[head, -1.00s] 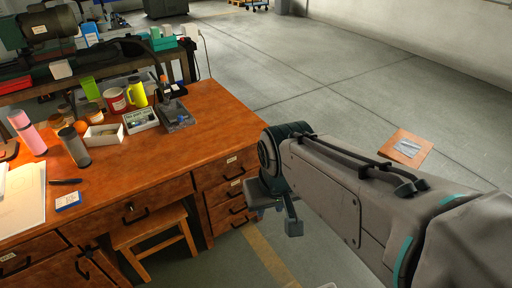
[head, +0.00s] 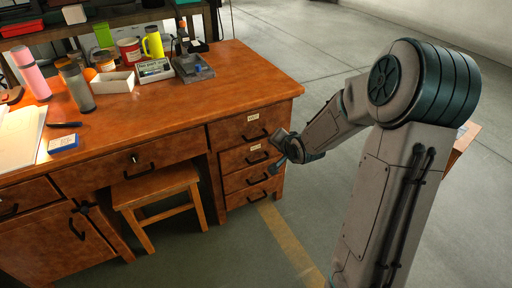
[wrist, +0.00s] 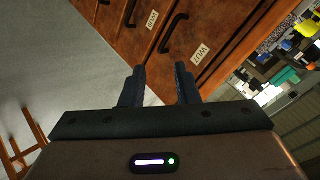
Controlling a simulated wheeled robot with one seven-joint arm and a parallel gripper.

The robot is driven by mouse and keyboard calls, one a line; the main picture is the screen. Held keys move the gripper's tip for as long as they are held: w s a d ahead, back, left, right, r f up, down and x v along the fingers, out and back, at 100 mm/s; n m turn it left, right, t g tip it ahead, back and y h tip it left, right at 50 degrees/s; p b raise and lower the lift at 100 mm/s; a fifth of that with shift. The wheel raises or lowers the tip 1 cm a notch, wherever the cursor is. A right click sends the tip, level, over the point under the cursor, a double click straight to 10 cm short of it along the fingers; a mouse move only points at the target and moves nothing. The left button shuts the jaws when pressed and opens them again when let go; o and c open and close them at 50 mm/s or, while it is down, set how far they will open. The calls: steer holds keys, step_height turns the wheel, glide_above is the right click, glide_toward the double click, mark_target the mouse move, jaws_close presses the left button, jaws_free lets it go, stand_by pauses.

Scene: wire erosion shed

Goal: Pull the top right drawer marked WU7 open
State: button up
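The top right drawer marked WU7 (head: 228,131) is the uppermost in the desk's right-hand stack and looks shut, with a dark bar handle (head: 256,136) and a pale label (head: 253,117). In the wrist view, tilted, the WU7 label (wrist: 200,53) and the drawer's handle (wrist: 173,33) show just beyond my fingertips. My gripper (wrist: 159,76) is open and empty, its two dark fingers apart, short of the handle. In the head view my gripper (head: 284,146) is at the right front of the drawer stack; its fingers are hard to make out there.
Below are more handled drawers (head: 240,180); the wrist view shows a second labelled one (wrist: 135,32). A wooden stool (head: 155,187) stands under the desk, left of the stack. Cups, boxes and papers lie on the desktop (head: 200,105). Open floor (head: 290,45) lies behind and right.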

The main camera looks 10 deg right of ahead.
mark_target(259, 138)
steer(key=w+d+f+m+t+y+b, duration=0.1)
steer(key=w+f+m+t+y+b, duration=0.2)
steer(key=w+f+m+t+b, duration=0.45)
steer(key=w+a+f+g+b, duration=0.1)
steer(key=w, duration=0.2)
steer(key=w+a+f+n+g, duration=0.1)
steer(key=w+f, duration=0.1)
steer(key=w, duration=0.2)
steer(key=w+a+f+g+b, duration=0.1)
steer(key=w+a, duration=0.1)
steer(key=w, duration=0.2)
steer(key=shift+f+n+b, duration=0.15)
steer(key=shift+n+b, duration=0.15)
steer(key=shift+n, duration=0.05)
jaws_close()
